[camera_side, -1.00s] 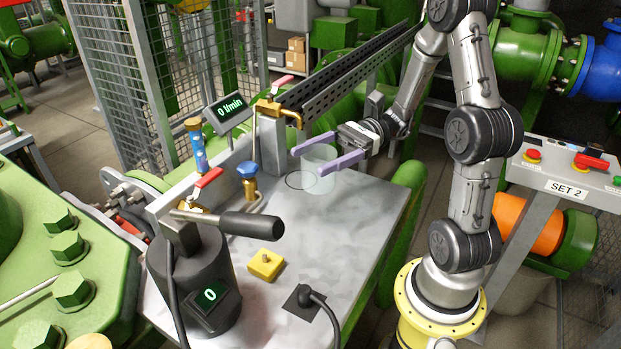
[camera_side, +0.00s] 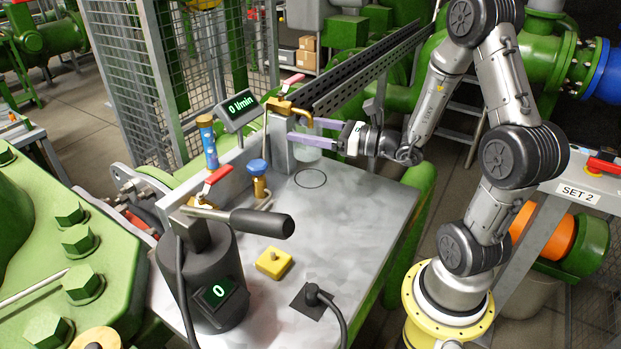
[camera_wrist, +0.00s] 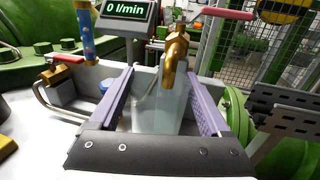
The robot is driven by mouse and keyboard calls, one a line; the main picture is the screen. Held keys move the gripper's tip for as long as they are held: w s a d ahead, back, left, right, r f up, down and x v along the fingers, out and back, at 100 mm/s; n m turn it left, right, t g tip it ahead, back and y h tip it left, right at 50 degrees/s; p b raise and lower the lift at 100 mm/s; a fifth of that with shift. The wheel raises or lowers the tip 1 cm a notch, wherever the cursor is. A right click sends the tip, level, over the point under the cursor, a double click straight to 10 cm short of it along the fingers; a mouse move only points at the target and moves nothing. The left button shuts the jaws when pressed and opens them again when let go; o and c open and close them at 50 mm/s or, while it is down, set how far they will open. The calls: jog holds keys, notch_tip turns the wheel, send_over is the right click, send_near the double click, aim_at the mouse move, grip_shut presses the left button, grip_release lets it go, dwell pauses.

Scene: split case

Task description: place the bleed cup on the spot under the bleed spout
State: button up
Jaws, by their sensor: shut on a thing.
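The bleed cup (camera_side: 308,154) is a clear, pale cup. My gripper (camera_side: 300,129) is shut on it, with one purple finger on each side. In the side view the cup shows up and back from the dark ring (camera_side: 310,187) marked on the bench; I cannot tell whether its base touches anything. The brass bleed spout (camera_side: 289,109) is close beside the gripper's fingertips. In the wrist view the cup (camera_wrist: 156,112) looks upright between the fingers, and the spout (camera_wrist: 175,55) overlaps its far rim.
A flow display (camera_side: 240,107) reads 0 l/min. A blue-capped valve (camera_side: 258,168) and a red-handled valve (camera_side: 216,176) stand left of the ring. A yellow block (camera_side: 273,263) and a dark pump body (camera_side: 205,280) are nearer the front. The bench right of the ring is clear.

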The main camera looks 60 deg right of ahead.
jog(key=shift+s+d+r+m+h, duration=0.1)
jog(key=shift+d+r+m+h, duration=0.3)
jog(key=shift+h, duration=0.2)
jog(key=shift+f, duration=3.95)
jog(key=shift+f, duration=0.15)
